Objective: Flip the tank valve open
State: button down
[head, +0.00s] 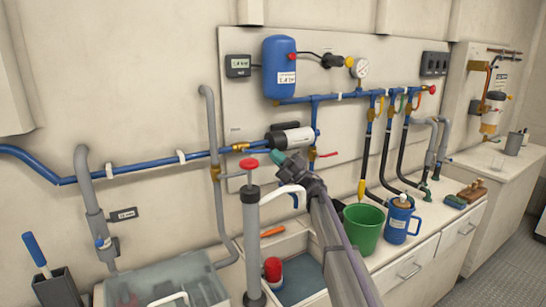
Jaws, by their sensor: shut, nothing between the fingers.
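My arm reaches up from the bottom, and my gripper (291,162) is in front of the wall board, just below the white-and-black pump (290,138). It is shut and empty; its fingertips are small and partly merge with the pipework behind. A blue tank (280,68) hangs on the board above. A small red lever (328,155) sits on the blue pipe right of my gripper, apart from it. Several small coloured handles sit along the blue manifold (350,95), with a red one (432,89) at its right end. I cannot tell which is the tank valve.
A grey hand pump (251,225) with a red handle stands left of my arm. A green bucket (363,228) and a blue jug (398,222) stand to its right. A clear bin (170,285) is at the lower left. Black hoses (385,150) hang from the manifold.

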jog(key=shift+r+p, duration=0.3)
jog(key=shift+r, duration=0.2)
dwell(0.3)
